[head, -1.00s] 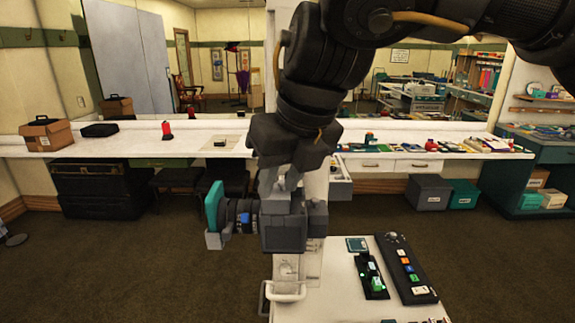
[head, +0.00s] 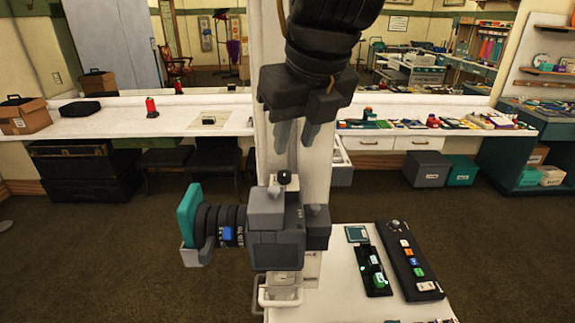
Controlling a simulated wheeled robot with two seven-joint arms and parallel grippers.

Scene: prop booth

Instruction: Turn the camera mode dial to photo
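A grey camera (head: 275,236) stands on a mount at the white stand, its black ringed lens (head: 218,226) facing left with a teal piece at the front. A small black knob (head: 285,177), which looks like the mode dial, sits on top of the body. Its setting is too small to read. My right gripper (head: 295,143) hangs above the knob, fingers pointing down and apart, with nothing between them. A clear gap separates the fingertips from the knob. My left gripper is not in view.
A white tabletop (head: 341,285) at lower right holds a black panel with coloured buttons (head: 412,262) and a smaller black device (head: 373,270). A long white counter (head: 100,128) with small items runs behind. The floor left of the camera is clear.

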